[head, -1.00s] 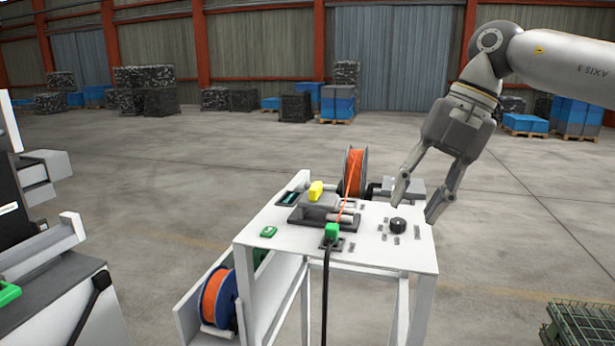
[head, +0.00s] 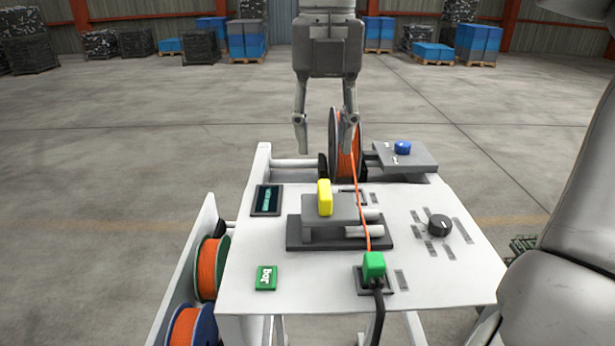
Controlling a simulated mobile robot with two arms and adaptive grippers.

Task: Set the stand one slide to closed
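The white stand (head: 320,283) fills the lower middle of the head view. On its top is a slide, a grey block with an upright yellow handle (head: 325,198), on a dark base with two light rails (head: 362,231) showing to its right. Which labelled position the slide is in cannot be read. My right gripper (head: 324,148) hangs fingers down beyond the slide, near an orange spool (head: 348,150) at the stand's back. Its fingers are apart, with nothing seen held between them. My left gripper is not in view.
The stand top also holds a black knob (head: 440,226), a green plug (head: 374,266) with a black cable, a small dark display (head: 266,200) and a green tag (head: 266,278). A grey plate with a blue knob (head: 403,148) sits at the back right. An orange cord crosses beside the slide.

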